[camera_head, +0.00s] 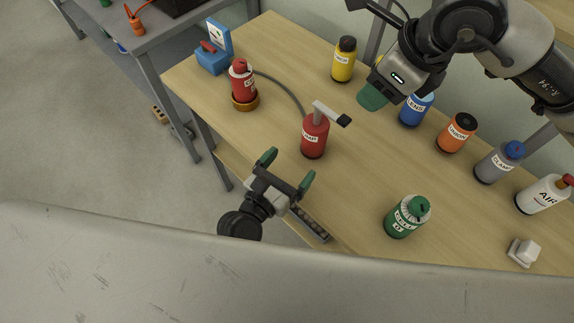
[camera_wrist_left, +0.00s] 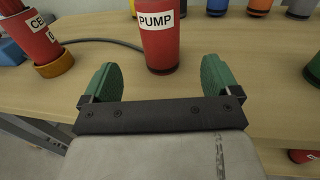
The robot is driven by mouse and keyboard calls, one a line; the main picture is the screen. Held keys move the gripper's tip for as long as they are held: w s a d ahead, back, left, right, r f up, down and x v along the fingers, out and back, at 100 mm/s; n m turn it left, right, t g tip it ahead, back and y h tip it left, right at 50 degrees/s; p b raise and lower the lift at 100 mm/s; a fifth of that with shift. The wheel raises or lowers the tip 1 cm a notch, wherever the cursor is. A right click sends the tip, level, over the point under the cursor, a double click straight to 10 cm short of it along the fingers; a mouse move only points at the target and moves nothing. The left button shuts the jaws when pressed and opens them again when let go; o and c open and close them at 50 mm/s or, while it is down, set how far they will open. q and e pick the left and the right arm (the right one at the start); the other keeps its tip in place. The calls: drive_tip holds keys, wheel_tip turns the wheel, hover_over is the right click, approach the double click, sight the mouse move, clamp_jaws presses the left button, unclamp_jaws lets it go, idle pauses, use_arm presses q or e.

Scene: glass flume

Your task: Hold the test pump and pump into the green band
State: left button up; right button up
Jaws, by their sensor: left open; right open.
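The red test pump (camera_head: 314,142), labelled PUMP, stands upright on the wooden bench. Its grey lever on top has a black-ended handle (camera_head: 344,120). A grey hose runs from near it to a red cylinder (camera_head: 243,82) in an orange ring. My left gripper (camera_head: 286,170) is open and empty at the bench's front edge, just short of the pump. In the left wrist view the pump (camera_wrist_left: 159,40) stands beyond and between the green fingers (camera_wrist_left: 158,78), apart from them. My right gripper (camera_head: 373,96) hangs above the bench behind the pump, open. I cannot make out a green band.
A blue box (camera_head: 212,62) with an upright panel stands at the bench's far left end. Yellow (camera_head: 344,62), blue (camera_head: 414,110), orange (camera_head: 457,134) and grey bottles line the back. A green bottle (camera_head: 403,220) stands right of the pump. Bare wood surrounds the pump.

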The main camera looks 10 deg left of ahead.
sight(315, 135)
use_arm(q)
drive_tip(key=x, duration=1)
drive_tip(key=shift+w, duration=0.2)
drive_tip(key=c, duration=1.1)
